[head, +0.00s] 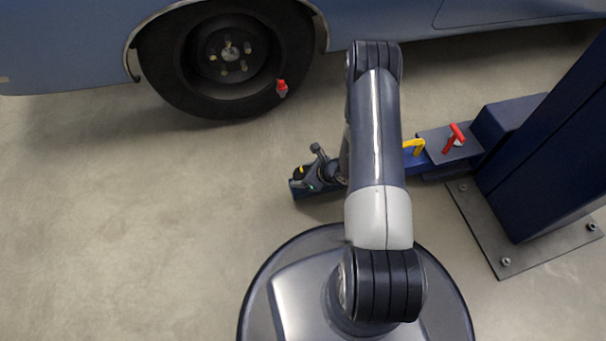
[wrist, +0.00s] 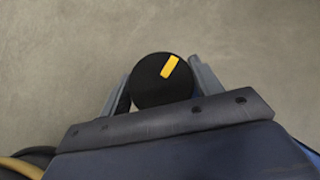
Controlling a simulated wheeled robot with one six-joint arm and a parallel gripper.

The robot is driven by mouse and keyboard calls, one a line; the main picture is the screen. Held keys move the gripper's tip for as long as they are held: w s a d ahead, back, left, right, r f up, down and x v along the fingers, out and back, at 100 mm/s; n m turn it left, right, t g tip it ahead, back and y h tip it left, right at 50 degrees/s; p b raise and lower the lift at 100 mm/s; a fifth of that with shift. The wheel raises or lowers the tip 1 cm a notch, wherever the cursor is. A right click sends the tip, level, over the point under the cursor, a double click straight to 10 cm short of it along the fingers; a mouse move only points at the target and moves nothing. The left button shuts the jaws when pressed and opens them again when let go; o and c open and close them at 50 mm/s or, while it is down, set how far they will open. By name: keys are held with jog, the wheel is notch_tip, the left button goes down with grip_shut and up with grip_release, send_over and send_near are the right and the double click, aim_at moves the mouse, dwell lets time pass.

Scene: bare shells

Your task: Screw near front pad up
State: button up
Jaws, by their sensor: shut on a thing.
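The pad (wrist: 152,88) is a round black disc with a yellow stripe on top. In the wrist view it sits between the two fingers of my gripper (wrist: 160,84), which is shut on it. In the head view the pad (head: 298,171) is small, at the left end of the blue lift arm (head: 300,192) low over the floor. My gripper (head: 306,177) reaches it there, and my own arm hides part of the lift arm. The pad's screw thread is hidden in both views.
The blue car (head: 400,18) with its wheel (head: 228,55) stands at the back; a red-capped item (head: 282,88) shows at the tyre. A yellow handle (head: 414,146) and red lever (head: 454,137) stand on the lift arm. A blue post (head: 550,140) rises right. Floor at left is clear.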

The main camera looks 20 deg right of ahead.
jog(key=c, duration=0.3)
